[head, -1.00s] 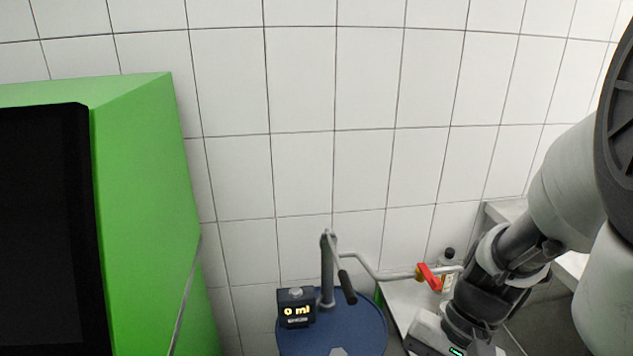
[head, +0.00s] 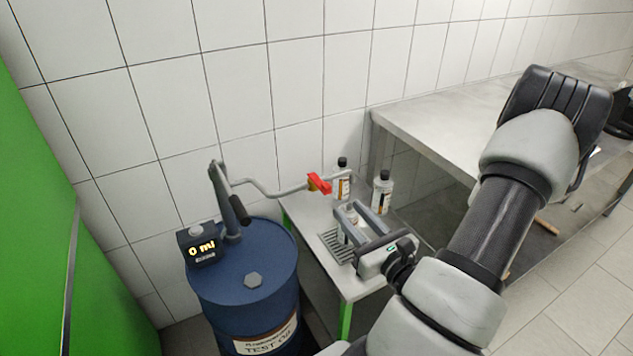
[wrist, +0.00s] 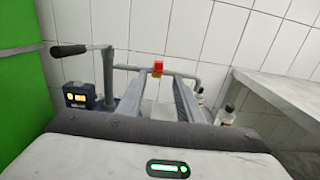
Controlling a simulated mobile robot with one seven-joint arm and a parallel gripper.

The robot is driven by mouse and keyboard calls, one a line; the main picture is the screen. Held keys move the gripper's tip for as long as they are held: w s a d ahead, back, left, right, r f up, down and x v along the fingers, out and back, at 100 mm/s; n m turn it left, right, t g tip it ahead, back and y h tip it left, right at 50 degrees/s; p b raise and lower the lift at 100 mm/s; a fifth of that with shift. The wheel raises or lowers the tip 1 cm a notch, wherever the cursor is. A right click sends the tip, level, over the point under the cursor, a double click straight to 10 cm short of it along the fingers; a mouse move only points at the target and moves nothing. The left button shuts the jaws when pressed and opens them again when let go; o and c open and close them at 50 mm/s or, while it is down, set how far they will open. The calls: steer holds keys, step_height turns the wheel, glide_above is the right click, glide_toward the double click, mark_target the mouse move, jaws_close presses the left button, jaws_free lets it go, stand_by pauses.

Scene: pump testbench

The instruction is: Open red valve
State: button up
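The red valve handle (head: 319,183) sits on a grey pipe (head: 268,190) that runs from the pump on the blue drum (head: 240,262) toward the right. A yellow part shows beside the handle. In the wrist view the red handle (wrist: 157,67) appears ahead, between the two fingertips. My gripper (head: 351,209) is open and empty, over the small metal table, to the lower right of the valve and apart from it. Its spread fingers also show in the wrist view (wrist: 158,85).
White bottles (head: 382,192) stand on the small metal table (head: 345,285), which has a drain grid. A display (head: 202,247) on the drum reads 0 ml. A pump crank (head: 238,209) stands left. A large workbench (head: 440,130) is right, a green cabinet (head: 35,230) left.

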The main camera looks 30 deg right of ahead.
steer(key=b, duration=0.4)
glide_toward(324, 184)
steer(key=w, duration=0.1)
steer(key=w+f, duration=0.1)
steer(key=shift+w+d+f, duration=0.3)
steer(key=shift+w+d, duration=0.05)
steer(key=shift+d, duration=0.05)
steer(key=w+b, duration=0.2)
steer(key=b, duration=0.2)
steer(key=shift+b, duration=0.3)
steer(key=w, duration=0.6)
steer(key=w+r, duration=0.1)
steer(key=w, duration=0.1)
steer(key=shift+w+d, duration=0.25)
steer(key=shift+w, duration=0.15)
jaws_close()
